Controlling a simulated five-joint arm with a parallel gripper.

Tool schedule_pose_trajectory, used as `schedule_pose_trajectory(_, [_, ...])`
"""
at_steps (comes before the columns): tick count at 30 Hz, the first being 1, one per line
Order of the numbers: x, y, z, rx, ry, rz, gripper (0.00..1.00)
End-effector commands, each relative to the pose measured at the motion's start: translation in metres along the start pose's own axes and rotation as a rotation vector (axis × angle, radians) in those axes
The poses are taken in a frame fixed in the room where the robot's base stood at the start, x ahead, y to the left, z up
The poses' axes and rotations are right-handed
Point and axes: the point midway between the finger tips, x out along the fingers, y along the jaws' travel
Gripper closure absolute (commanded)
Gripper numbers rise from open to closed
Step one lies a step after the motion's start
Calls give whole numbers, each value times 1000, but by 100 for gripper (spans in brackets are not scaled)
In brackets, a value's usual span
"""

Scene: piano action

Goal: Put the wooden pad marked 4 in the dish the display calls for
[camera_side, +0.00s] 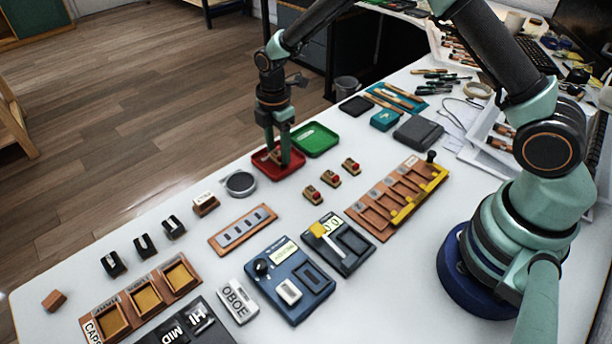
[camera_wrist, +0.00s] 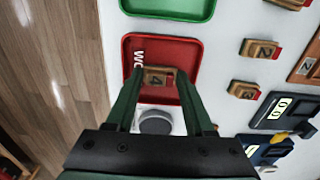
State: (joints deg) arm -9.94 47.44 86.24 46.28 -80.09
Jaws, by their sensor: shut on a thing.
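The wooden pad marked 4 (camera_wrist: 159,78) is between my gripper's fingertips, inside the outline of the red dish (camera_wrist: 165,47). My gripper (camera_side: 279,163) is shut on the pad and points down into the red dish (camera_side: 257,160) in the side view. I cannot tell if the pad touches the dish floor. White letters on the red dish are partly hidden by a finger. The green dish (camera_side: 318,142) lies just beyond it, empty apart from its white label. A small display (camera_side: 284,252) sits on the blue unit; its text is too small to read surely.
Other wooden pads with red ends (camera_side: 331,178) lie right of the red dish. A round grey disc (camera_side: 240,182) is close to its front left. A dark unit with a yellow switch (camera_side: 318,230) and a wooden rack (camera_side: 397,197) stand nearer.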

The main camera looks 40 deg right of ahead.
Motion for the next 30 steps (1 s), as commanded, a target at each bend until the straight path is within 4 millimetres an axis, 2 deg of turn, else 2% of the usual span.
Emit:
schedule_pose_trajectory(6, [3,0,0,0,0,-1,100])
schedule_pose_trajectory(7, [3,0,0,0,0,-1,35])
schedule_pose_trajectory(8, [3,0,0,0,0,-1,24])
schedule_pose_trajectory(9, [3,0,0,0,0,-1,17])
schedule_pose_trajectory(20, [-1,0,0,0,0,1,17])
schedule_pose_trajectory(25, [-22,1,0,0,1,4,17])
schedule_pose_trajectory(30, [-58,1,0,0,1,5,17])
